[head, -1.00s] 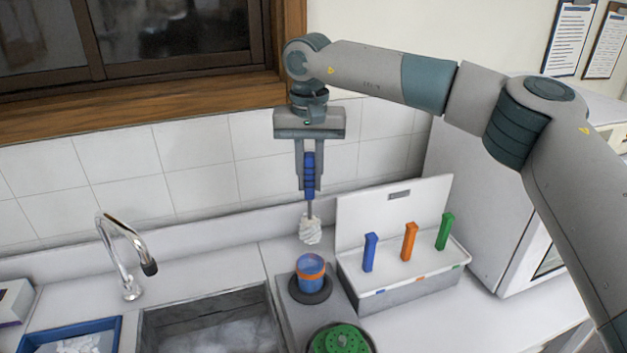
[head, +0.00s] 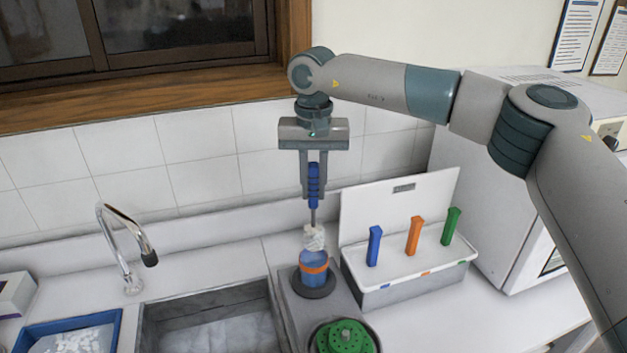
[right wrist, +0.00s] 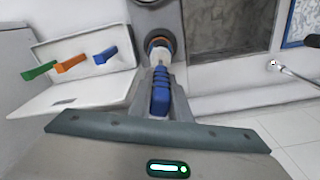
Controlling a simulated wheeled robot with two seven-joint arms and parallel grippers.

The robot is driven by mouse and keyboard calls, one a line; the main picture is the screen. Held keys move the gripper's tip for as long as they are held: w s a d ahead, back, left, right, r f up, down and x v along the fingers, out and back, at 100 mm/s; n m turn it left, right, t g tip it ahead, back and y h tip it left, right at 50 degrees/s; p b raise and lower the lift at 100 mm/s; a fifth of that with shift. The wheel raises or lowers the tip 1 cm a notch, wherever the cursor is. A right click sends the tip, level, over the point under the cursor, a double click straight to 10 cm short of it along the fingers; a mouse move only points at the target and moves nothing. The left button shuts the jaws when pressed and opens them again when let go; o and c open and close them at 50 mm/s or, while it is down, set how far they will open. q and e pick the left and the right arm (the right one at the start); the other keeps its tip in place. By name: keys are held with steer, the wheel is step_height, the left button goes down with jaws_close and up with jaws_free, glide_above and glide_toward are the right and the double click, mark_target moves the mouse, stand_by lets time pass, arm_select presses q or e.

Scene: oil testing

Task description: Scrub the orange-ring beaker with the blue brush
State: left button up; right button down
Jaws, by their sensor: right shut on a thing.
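My right gripper (head: 313,188) is shut on the handle of the blue brush (head: 314,172), which hangs upright with its white bristle head (head: 314,238) down. The orange-ring beaker (head: 314,274), blue with an orange band, stands on a dark round base on the grey counter unit. The bristle head is right at the beaker's mouth; I cannot tell how far it is inside. In the right wrist view the blue handle (right wrist: 160,95) sits between the fingers, with the beaker beyond, mostly hidden by the brush. My left gripper is not in view.
A white box (head: 400,288) with an open lid and blue, orange and green upright handles stands right of the beaker. A green round rack (head: 343,338) is in front. A sink (head: 212,325), faucet (head: 128,245) and blue tray (head: 118,325) lie to the left.

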mark_target(312, 209)
steer(key=shift+f+b, duration=1.7)
steer(key=shift+f, duration=1.3)
steer(key=shift+a, duration=0.15)
